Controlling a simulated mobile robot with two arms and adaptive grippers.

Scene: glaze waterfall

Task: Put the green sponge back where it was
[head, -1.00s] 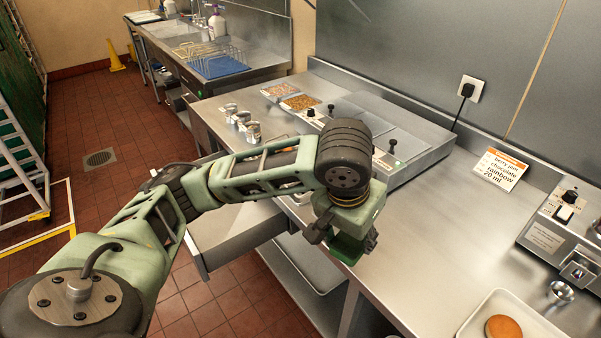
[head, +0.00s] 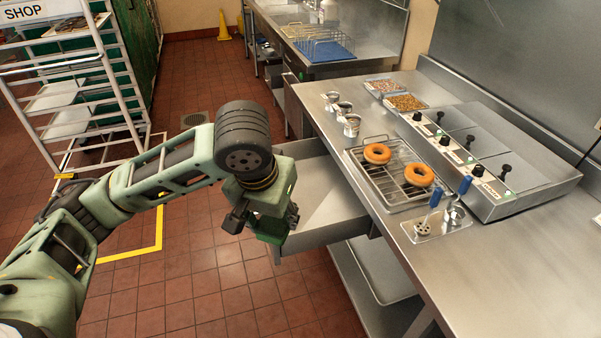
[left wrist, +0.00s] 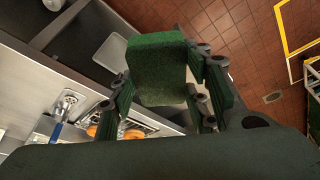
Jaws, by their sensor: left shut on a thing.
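My left gripper (head: 262,222) points down and is shut on the green sponge (head: 270,237). In the left wrist view the sponge (left wrist: 156,66) is a dark green block held between the two fingers of the gripper (left wrist: 165,95). In the head view most of the sponge is hidden by the gripper, and only its lower part shows. The gripper and sponge appear in front of the outer end of an open metal drawer (head: 335,200) under the counter. Whether the sponge is over the drawer or beside it I cannot tell. My right gripper is not in view.
The steel counter (head: 490,285) carries a wire rack (head: 397,196) with two donuts, a small tray (head: 437,228) with blue-handled tools, small metal cups (head: 351,124) and a warmer unit (head: 520,185). A sink with a blue mat (head: 326,50) stands behind. A white shelf rack (head: 70,95) stands left. Tiled floor is open.

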